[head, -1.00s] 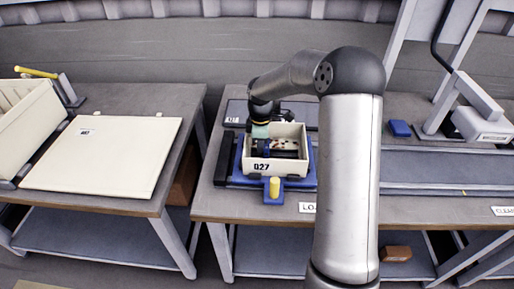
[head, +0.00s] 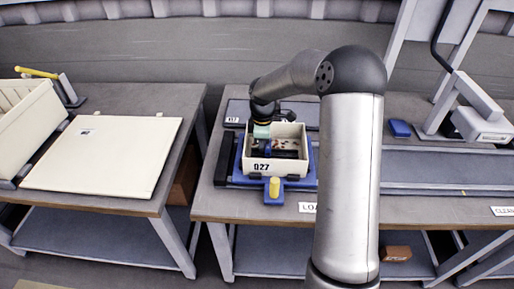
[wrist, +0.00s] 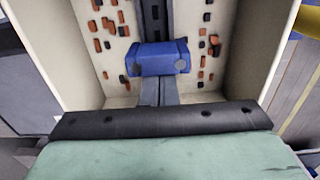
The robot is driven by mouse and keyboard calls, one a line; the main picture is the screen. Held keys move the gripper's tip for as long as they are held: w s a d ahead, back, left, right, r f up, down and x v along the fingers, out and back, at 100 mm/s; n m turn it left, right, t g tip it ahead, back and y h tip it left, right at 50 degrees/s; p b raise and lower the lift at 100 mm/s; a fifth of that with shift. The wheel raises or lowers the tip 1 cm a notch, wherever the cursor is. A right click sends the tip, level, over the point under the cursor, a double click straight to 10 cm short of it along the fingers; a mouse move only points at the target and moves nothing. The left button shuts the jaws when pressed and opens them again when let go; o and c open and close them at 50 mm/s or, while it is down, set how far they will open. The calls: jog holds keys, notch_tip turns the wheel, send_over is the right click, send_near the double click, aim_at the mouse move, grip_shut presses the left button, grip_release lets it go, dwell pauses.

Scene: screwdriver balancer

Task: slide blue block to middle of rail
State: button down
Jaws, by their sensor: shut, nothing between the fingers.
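The blue block (wrist: 158,59) sits across a dark rail (wrist: 154,18) that runs down the middle of an open cream box marked Q27 (head: 261,167). Small orange and dark pieces lie on both sides of the rail in the wrist view. My gripper (wrist: 159,90) is shut and empty, with its grey fingers at the near side of the block. I cannot tell whether they touch it. In the head view my gripper's teal body (head: 262,131) reaches down into the box. The rail part under the block and my fingers is hidden.
The box walls stand close around my gripper. The box rests on a blue base (head: 307,181) with a yellow knob (head: 274,187) in front. A small blue item (head: 399,128) lies farther right. A cream panel (head: 103,160) lies on the left table.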

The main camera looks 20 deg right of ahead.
jog(key=shift+s+d+p, duration=0.2)
jog(key=shift+d+p, duration=0.05)
jog(key=shift+d, duration=0.35)
jog(key=shift+s+d+p, duration=0.15)
jog(key=shift+d+p, duration=0.1)
jog(key=shift+d, duration=0.3)
dwell(3.1)
jog(key=shift+w+a, duration=0.1)
jog(key=shift+a, duration=0.3)
dwell(0.6)
jog(key=shift+r, duration=0.1)
jog(key=shift+r+p, duration=0.8)
jog(key=shift+r, duration=0.15)
jog(key=r+p, duration=0.2)
jog(key=r, duration=0.1)
jog(key=r+p, duration=0.1)
jog(key=r, duration=0.1)
jog(key=shift+w+a, duration=0.15)
jog(key=shift+a, duration=0.25)
dwell(0.8)
